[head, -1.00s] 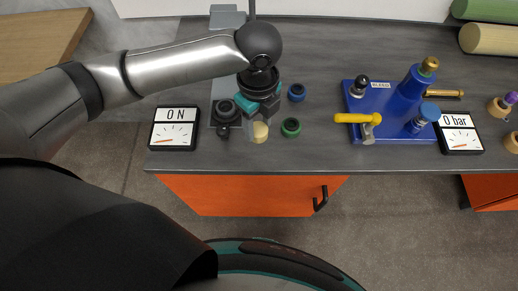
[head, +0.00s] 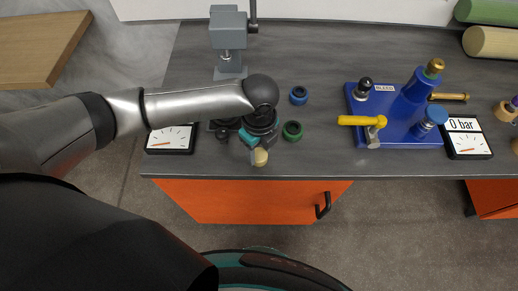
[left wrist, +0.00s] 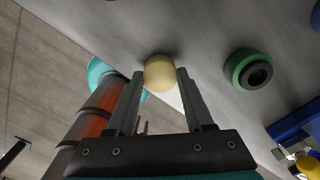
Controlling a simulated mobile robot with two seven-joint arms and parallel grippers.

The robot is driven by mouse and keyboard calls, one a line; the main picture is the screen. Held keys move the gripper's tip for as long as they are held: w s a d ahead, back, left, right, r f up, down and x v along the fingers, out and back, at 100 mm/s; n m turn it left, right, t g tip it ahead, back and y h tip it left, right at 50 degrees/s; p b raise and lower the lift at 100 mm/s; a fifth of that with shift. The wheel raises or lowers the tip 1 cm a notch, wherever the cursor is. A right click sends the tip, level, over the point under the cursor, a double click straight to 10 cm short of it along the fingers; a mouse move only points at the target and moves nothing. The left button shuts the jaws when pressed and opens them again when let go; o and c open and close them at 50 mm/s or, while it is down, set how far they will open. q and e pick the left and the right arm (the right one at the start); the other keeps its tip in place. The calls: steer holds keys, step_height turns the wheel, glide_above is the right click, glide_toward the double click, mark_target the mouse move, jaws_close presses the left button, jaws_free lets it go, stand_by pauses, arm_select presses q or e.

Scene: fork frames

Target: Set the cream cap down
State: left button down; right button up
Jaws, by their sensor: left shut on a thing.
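The cream cap (head: 260,157) is at the front edge of the grey bench top (head: 330,162). My left gripper (head: 259,148) is shut on it from above. In the left wrist view the cream cap (left wrist: 160,73) sits between the two fingertips of my left gripper (left wrist: 160,78). I cannot tell whether the cap touches the bench. My right gripper is not in view.
A green ring (head: 292,131) and a blue ring (head: 298,95) lie right of the gripper. A gauge (head: 170,139) is at left, partly hidden by my arm. A grey stand (head: 229,32) is behind. A blue pump (head: 400,112) with yellow handle and a "0 bar" gauge (head: 467,137) are at right.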

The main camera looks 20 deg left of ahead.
mark_target(259, 154)
arm_select(q)
steer(key=shift+f, duration=0.1)
steer(key=shift+c, duration=1.4)
jaws_free()
step_height(259, 154, up, 12)
steer(key=p, duration=0.3)
